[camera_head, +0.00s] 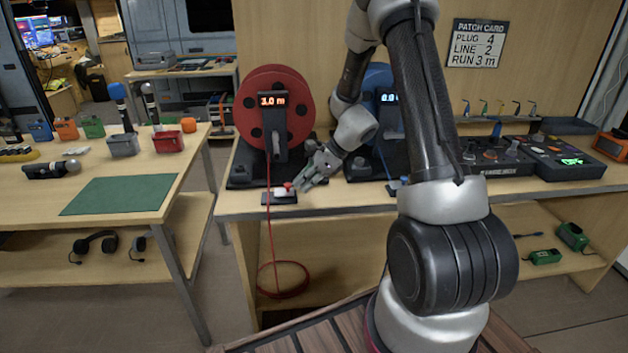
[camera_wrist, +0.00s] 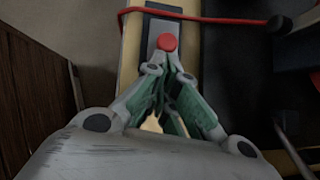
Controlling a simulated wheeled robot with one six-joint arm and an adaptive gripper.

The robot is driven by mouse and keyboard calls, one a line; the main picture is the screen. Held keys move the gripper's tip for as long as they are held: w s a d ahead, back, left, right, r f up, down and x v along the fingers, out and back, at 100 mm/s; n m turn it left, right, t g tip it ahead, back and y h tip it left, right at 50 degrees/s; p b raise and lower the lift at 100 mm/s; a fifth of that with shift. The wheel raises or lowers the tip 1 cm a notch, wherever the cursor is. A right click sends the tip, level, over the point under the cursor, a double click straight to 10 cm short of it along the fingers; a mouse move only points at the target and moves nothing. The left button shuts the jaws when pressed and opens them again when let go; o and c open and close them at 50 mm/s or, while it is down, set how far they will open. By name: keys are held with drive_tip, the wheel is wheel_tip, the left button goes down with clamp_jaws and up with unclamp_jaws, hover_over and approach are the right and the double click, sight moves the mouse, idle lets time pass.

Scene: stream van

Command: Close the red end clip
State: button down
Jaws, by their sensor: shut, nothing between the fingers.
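The red end clip (camera_head: 281,196) sits at the front edge of the bench below the red reel (camera_head: 274,105). It is a small dark block with a pale top and a red knob. In the wrist view its red knob (camera_wrist: 167,42) is just beyond the fingertips. A red cable (camera_head: 269,215) runs down from the reel past the clip. My gripper (camera_head: 302,182) is shut and empty, its tips beside the knob; whether they touch it I cannot tell. My gripper also shows in the wrist view (camera_wrist: 168,70). Whether the clip is open or closed is unclear.
A blue reel (camera_head: 378,80) stands right of the red one, partly behind my arm. A coil of red cable (camera_head: 284,279) lies low under the bench. A mixing console (camera_head: 555,155) is at the right. A side table with a green mat (camera_head: 122,195) stands at the left.

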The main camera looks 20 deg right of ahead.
sight(288, 185)
drive_tip(key=shift+a, duration=0.1)
drive_tip(key=a, duration=0.2)
drive_tip(key=w+a, duration=0.1)
drive_tip(key=a, duration=0.1)
drive_tip(key=shift+w, duration=0.2)
idle(0.4)
